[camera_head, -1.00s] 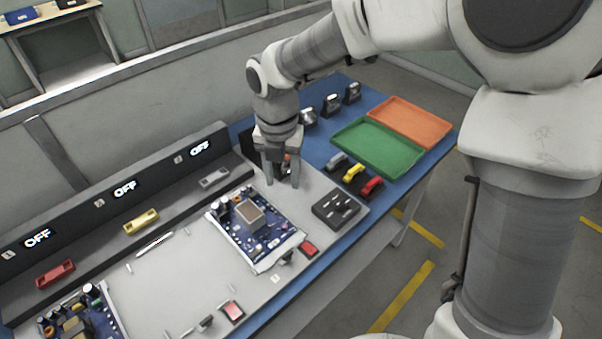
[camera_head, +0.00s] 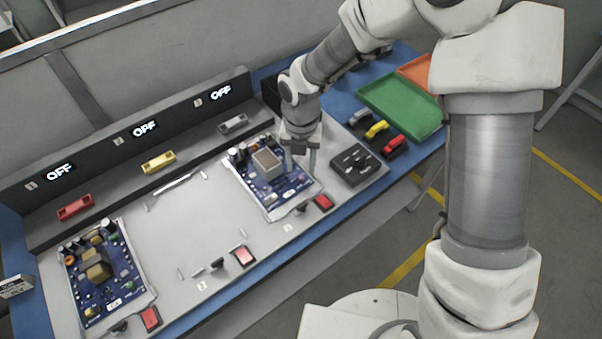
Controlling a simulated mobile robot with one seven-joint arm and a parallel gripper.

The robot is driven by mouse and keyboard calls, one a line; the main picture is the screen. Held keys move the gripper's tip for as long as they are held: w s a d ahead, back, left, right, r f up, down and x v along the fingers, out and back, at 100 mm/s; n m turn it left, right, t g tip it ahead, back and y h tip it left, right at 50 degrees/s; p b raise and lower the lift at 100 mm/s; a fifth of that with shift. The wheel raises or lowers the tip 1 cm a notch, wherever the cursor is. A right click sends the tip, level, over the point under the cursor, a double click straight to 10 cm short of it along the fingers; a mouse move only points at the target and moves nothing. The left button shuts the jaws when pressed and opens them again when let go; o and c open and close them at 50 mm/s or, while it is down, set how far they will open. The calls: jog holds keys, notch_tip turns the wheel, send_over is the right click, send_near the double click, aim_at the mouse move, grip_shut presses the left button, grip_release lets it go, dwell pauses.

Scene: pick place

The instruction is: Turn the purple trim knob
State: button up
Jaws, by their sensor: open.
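My gripper (camera_head: 300,166) points down with its two fingers apart and nothing visible between them. It is at the right edge of the right-hand blue circuit board (camera_head: 275,198), which carries a large tan block and several small parts. Another blue circuit board (camera_head: 108,285) lies at the lower left, with dark, yellow and green parts. I cannot make out a purple trim knob on either board; small parts near my fingers are partly hidden or too small to tell.
A dark console (camera_head: 110,150) with several OFF displays runs along the back. A black tool holder (camera_head: 356,166) sits right of my gripper. Red switches (camera_head: 244,256) line the front edge. Green (camera_head: 400,103) and orange (camera_head: 416,72) trays lie far right.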

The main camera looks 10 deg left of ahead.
aim_at(301, 177)
jog(key=shift+f, duration=1.7)
grip_shut()
